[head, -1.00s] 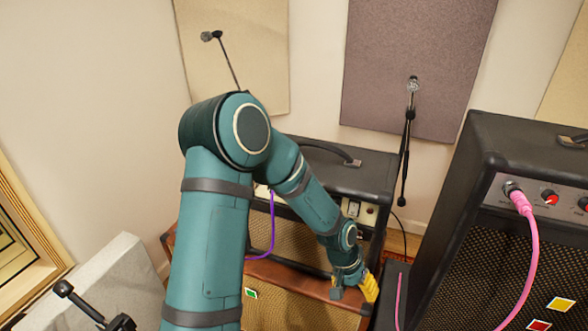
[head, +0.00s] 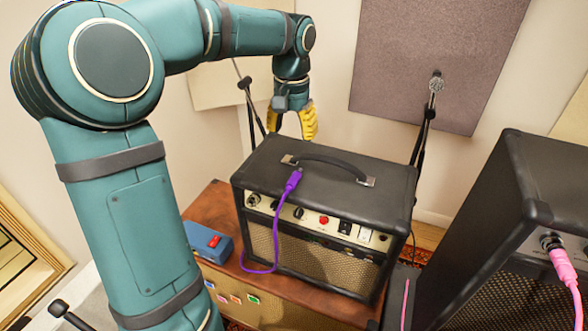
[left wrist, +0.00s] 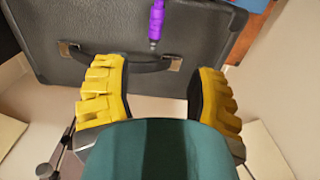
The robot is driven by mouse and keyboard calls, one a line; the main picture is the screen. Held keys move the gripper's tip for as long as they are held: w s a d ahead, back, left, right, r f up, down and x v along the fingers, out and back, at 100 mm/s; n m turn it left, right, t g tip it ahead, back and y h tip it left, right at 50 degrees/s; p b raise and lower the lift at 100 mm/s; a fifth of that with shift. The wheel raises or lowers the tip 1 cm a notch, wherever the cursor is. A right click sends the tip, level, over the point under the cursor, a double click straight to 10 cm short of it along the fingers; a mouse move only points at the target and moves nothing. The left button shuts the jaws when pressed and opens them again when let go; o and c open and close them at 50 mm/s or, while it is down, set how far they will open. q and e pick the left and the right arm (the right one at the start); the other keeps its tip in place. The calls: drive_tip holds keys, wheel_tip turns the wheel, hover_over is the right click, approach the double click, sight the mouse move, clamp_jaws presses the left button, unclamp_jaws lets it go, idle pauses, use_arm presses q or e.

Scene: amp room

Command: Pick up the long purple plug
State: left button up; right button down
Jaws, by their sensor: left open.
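The purple plug (head: 293,182) is on the top of the black amp (head: 345,160) by its front edge. Its purple cable hangs down the front and loops to the left. In the left wrist view the plug (left wrist: 156,20) is at the top centre, its metal tip pointing toward the amp's handle. My left gripper (head: 291,128), with yellow fingers, is open and empty, pointing down over the amp's back edge. It is apart from the plug. In the left wrist view the gap between its fingers (left wrist: 155,72) lines up with the plug. My right gripper is not in view.
The handle (head: 330,168) arches over the amp's top beside the plug. A blue pedal (head: 208,240) sits on the brown cabinet at left. A larger black amp with a pink plug (head: 564,262) stands at right. Microphone stands (head: 425,130) rise behind the amp.

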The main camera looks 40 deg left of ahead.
use_arm(q)
drive_tip(key=b, duration=0.2)
hover_over(293, 180)
drive_tip(key=w+a, duration=0.1)
wheel_tip(293, 180, down, 8)
drive_tip(key=shift+f, duration=0.1)
drive_tip(key=f, duration=0.3)
drive_tip(key=s+f, duration=0.1)
drive_tip(key=shift+d+f, duration=0.25)
drive_tip(key=shift+d, duration=0.15)
drive_tip(key=shift+f+b, duration=0.3)
drive_tip(key=shift+f, duration=0.15)
clamp_jaws()
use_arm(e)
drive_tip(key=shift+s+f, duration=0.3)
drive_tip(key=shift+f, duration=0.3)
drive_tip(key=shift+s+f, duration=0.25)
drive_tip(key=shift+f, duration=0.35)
